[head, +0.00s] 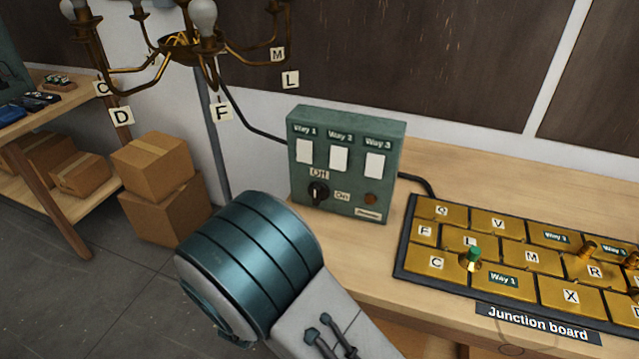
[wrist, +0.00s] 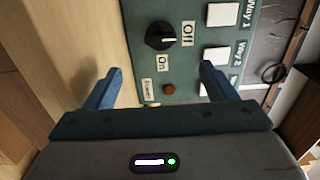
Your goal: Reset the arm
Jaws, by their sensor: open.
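My gripper (wrist: 160,85) shows in the wrist view with its two blue fingers apart and nothing between them. It faces the green switch box (wrist: 190,70). In the head view my arm covers the lower middle and the gripper itself is hidden. The switch box (head: 345,205) stands upright on the bench with three white panels labelled Way 1, Way 2 and Way 3. Its black rotary knob (head: 318,192) sits by the Off and On labels, and it also shows in the wrist view (wrist: 160,36), its white mark toward Off. A small reddish-brown round part (head: 371,199) is at the lower right.
The junction board (head: 408,262), with brass lettered tiles and several pegs, lies on the bench (head: 480,175) at right. A brass chandelier (head: 180,45) with lettered tags hangs at upper left. Cardboard boxes (head: 155,168) are stacked on the floor, beside a shelf table (head: 75,100).

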